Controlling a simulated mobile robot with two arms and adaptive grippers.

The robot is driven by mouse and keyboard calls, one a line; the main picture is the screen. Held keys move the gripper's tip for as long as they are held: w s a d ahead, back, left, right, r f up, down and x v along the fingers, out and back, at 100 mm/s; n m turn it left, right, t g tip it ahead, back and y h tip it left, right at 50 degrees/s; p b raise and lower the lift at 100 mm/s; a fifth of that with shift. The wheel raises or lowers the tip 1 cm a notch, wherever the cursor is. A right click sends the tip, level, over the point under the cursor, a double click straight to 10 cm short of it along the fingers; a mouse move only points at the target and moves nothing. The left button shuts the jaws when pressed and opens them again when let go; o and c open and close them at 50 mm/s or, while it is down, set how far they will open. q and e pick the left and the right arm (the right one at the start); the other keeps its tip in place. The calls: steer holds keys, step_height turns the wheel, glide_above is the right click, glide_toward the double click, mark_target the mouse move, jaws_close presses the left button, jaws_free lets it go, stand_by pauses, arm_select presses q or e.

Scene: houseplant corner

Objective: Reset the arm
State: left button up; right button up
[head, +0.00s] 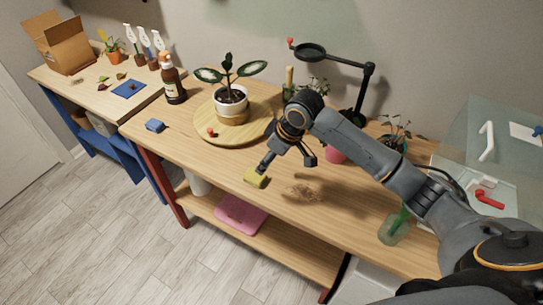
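My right arm reaches in from the right over the wooden table (190,130). Its gripper (287,163) points down with its two fingers spread apart and nothing visible between them. The left fingertip is just above or beside a yellow sponge-like block (255,180) at the table's front edge; I cannot tell whether they touch. A brown patch, like spilled soil (302,192), lies right of the block. My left gripper is not in view.
A potted plant (231,96) stands on a round wooden board (212,133) behind the gripper. The table's front left is mostly clear.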

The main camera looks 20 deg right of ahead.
steer(key=shift+v, duration=0.95)
